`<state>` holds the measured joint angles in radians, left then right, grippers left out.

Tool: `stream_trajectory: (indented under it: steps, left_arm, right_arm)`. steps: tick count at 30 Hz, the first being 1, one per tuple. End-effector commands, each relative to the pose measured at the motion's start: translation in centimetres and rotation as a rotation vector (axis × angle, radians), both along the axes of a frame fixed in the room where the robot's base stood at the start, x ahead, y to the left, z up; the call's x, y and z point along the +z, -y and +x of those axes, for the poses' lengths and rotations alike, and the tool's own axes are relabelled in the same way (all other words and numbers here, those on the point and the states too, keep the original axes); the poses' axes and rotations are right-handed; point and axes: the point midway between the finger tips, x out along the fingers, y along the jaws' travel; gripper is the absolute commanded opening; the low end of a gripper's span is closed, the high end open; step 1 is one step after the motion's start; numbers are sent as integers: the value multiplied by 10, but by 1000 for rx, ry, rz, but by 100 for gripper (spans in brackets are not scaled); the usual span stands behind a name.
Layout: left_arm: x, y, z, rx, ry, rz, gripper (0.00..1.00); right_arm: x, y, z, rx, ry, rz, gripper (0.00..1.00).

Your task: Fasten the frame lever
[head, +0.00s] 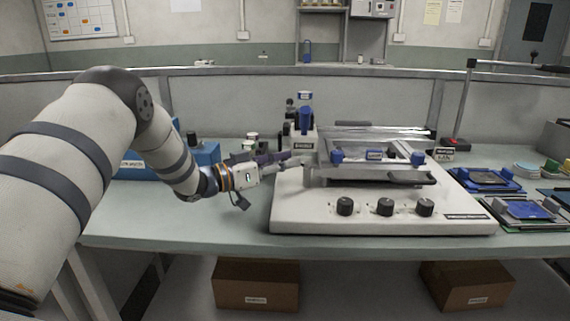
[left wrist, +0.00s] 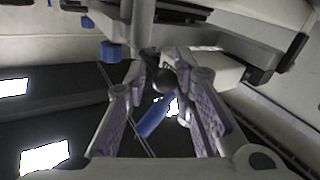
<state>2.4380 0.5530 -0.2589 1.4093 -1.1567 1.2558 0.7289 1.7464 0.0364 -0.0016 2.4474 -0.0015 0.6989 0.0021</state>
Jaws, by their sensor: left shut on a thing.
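A white benchtop machine (head: 385,218) stands on the table with a raised flat frame (head: 375,148) on top. My left gripper (head: 299,163) reaches in from the left to the frame's left side. In the left wrist view its fingers (left wrist: 165,85) are closed around a lever with a dark rounded end (left wrist: 165,80). The fingers hide part of the lever, and I cannot tell its exact angle. My right gripper is not in view.
Black dials (head: 385,206) line the machine's front. A blue-topped post (head: 305,120) stands behind its left side. A blue box (head: 205,153) is behind my left arm. Blue trays (head: 487,180) lie at the right. The table's front strip is clear.

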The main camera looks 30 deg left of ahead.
Motion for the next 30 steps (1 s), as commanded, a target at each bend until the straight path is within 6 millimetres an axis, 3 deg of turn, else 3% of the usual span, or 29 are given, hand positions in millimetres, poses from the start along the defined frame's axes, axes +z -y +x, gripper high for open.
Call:
stream_trajectory:
  steps: [2, 3, 5, 19, 30]
  left_arm:
    - [3, -4, 2, 14, 7, 3, 0]
    - [3, -4, 2, 15, 7, 3, 28]
    - [4, -4, 2, 15, 8, 3, 38]
    - [2, -4, -2, 10, 4, 3, 38]
    - [2, -43, -83, 12, 4, -1, 38]
  right_arm:
    - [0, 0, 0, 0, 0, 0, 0]
    - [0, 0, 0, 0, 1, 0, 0]
    - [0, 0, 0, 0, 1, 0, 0]
    - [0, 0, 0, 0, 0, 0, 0]
    - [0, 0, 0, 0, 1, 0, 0]
